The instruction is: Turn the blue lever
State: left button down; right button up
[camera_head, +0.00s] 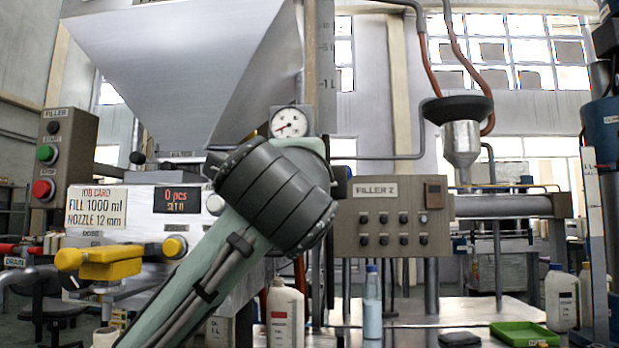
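I see no clear blue lever. A large grey and pale green link of my arm rises from the bottom and covers the middle of the view. A small dark blue part (343,187) shows at its right edge, beside the FILLER 2 panel; most of it is hidden and I cannot tell what it is. A yellow lever (105,262) sits on a valve at the left, and a red handle (22,249) is at the far left. Neither gripper shows.
The FILLER 2 panel (385,238) stands right of my arm, with a nozzle (462,142) above. A white jug (285,318), a blue-capped bottle (372,308) and a green tray (525,334) are on the bench. A pressure gauge (290,122) is above my arm.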

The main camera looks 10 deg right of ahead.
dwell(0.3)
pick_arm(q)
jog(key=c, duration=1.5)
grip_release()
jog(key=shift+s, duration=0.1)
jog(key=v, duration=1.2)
